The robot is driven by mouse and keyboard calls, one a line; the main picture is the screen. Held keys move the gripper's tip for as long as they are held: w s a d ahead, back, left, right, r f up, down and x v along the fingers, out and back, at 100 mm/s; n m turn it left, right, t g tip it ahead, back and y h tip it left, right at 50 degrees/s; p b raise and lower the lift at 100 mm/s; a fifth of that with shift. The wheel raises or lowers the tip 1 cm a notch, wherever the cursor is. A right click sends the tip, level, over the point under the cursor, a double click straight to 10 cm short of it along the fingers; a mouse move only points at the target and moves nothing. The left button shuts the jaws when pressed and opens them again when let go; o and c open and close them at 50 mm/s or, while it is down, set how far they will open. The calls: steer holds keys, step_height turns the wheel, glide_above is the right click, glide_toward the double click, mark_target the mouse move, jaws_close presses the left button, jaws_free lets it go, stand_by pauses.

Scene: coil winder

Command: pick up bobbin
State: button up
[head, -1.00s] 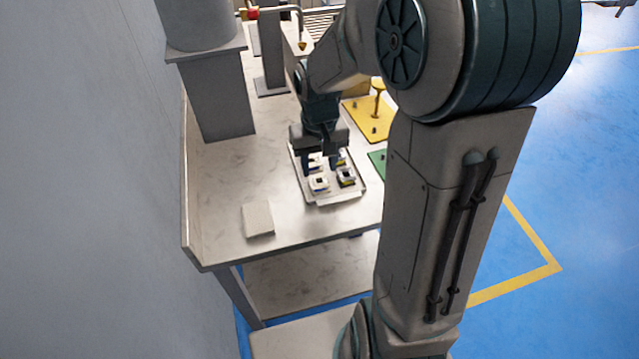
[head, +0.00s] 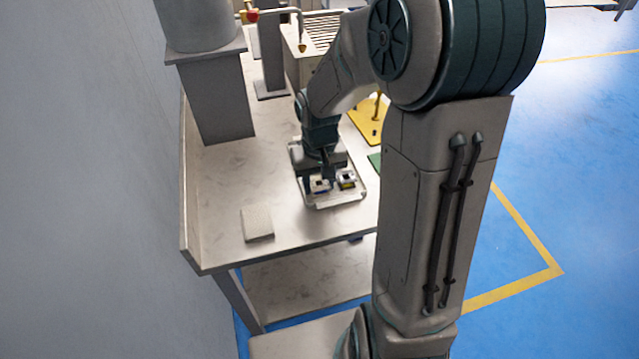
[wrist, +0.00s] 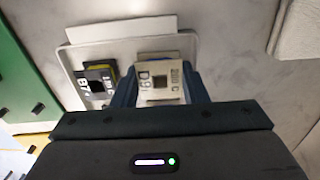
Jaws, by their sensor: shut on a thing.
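A pale cream bobbin (wrist: 160,70) with a dark square hole and printed marks sits between my gripper's fingers (wrist: 160,88) in the wrist view. My gripper (head: 320,182) is shut on this bobbin, with a finger on each side. In the head view the bobbin (head: 320,187) is at the tray's front left, partly covered by the fingers. I cannot tell whether it is clear of the tray (head: 338,204). A second bobbin (wrist: 100,82), dark with yellow winding, stands beside it in the tray. Farther back the tray is hidden by my gripper.
A grey block (head: 257,223) lies on the table (head: 225,195), left of and in front of the tray. A green plate (wrist: 18,75) and a yellow plate (head: 365,115) lie on the tray's other side. A grey machine column (head: 215,100) stands at the back left.

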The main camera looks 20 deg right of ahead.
steer(key=shift+r, duration=0.1)
step_height(320, 180, up, 4)
steer(key=shift+r+p, duration=0.1)
steer(key=shift+p, duration=0.3)
steer(key=w+d+r, duration=0.1)
steer(key=w+r, duration=0.2)
steer(key=w, duration=0.2)
steer(key=w+d+r+p, duration=0.1)
steer(key=w+d+r, duration=0.1)
steer(key=w, duration=0.4)
steer(key=shift+w+r, duration=0.15)
steer(key=shift+r, duration=0.65)
